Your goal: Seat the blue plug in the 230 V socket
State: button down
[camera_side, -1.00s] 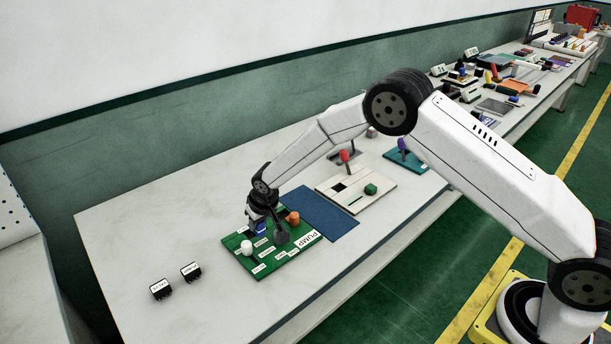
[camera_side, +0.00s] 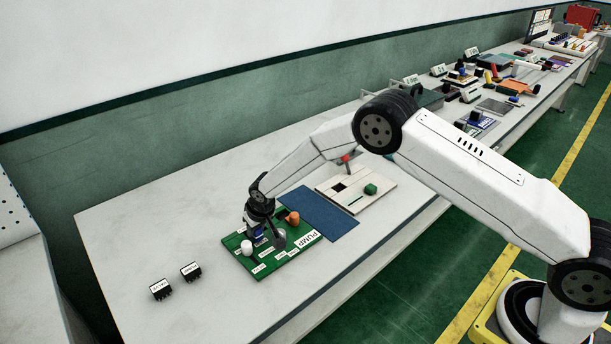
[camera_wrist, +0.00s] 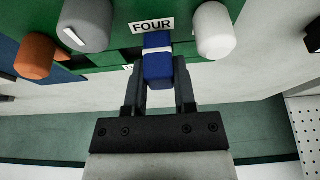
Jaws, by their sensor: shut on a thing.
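The blue plug (camera_wrist: 158,68) is between the two fingers of my gripper (camera_wrist: 158,88) in the wrist view, and the gripper is shut on it. A pale band crosses the plug. The plug is at the green board (camera_side: 285,254), just below a white label reading FOUR (camera_wrist: 153,25). In the side view my gripper (camera_side: 257,229) is low over the back edge of the board, and the plug is mostly hidden there. I cannot tell whether the plug is in a socket or above one. No 230 V label is readable.
On the board stand a white plug (camera_wrist: 213,31), a grey plug (camera_wrist: 86,24) and an orange plug (camera_wrist: 36,55), close to my gripper. A blue mat (camera_side: 322,212) lies beside the board. Two black labelled blocks (camera_side: 161,289) lie on the left of the bench, with clear surface around them.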

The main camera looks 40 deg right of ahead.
jog(key=shift+w+f, duration=0.1)
jog(key=shift+w, duration=1.6)
jog(key=shift+f, duration=0.8)
dwell(0.9)
jog(key=shift+c, duration=1.7)
grip_release()
jog(key=shift+v, duration=3.9)
